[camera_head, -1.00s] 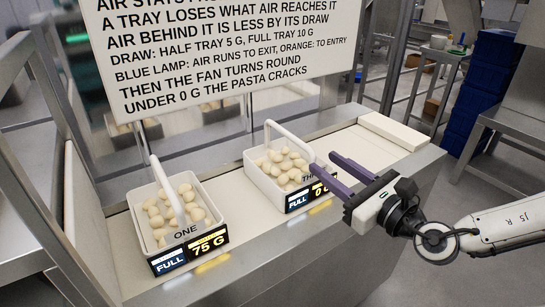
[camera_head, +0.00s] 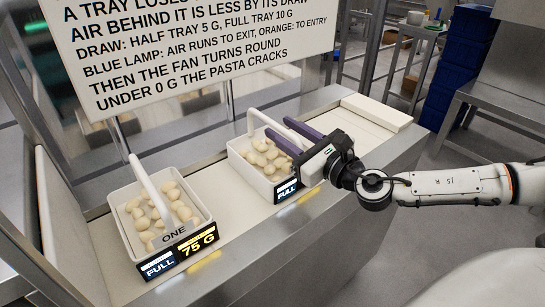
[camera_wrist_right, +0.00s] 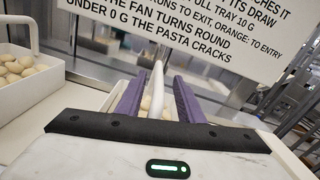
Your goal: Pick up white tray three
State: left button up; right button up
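White tray three (camera_head: 238,153) sits on the counter, full of pasta pieces, with a tall white handle (camera_head: 286,133) arching over it. Its front label reads FULL; the rest is hidden behind my right gripper. My right gripper (camera_head: 292,132) is open, its two purple fingers over the tray at the handle. In the right wrist view, the handle (camera_wrist_right: 157,90) stands upright between the two fingers (camera_wrist_right: 157,100), apart from both as far as I can see. My left gripper is not in view.
White tray one (camera_head: 119,215), full of pasta, stands to the left with a label reading FULL and 75 G. A sign (camera_head: 190,50) hangs behind the counter. A pale board (camera_head: 376,113) lies at the counter's right end.

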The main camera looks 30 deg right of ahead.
aim_at(274, 122)
jog(key=w, duration=0.3)
jog(key=shift+w+a+p, duration=0.25)
jog(key=shift+p, duration=0.1)
grip_shut()
jog(key=shift+s+f, duration=0.1)
jog(key=shift+f, duration=0.05)
dwell(0.9)
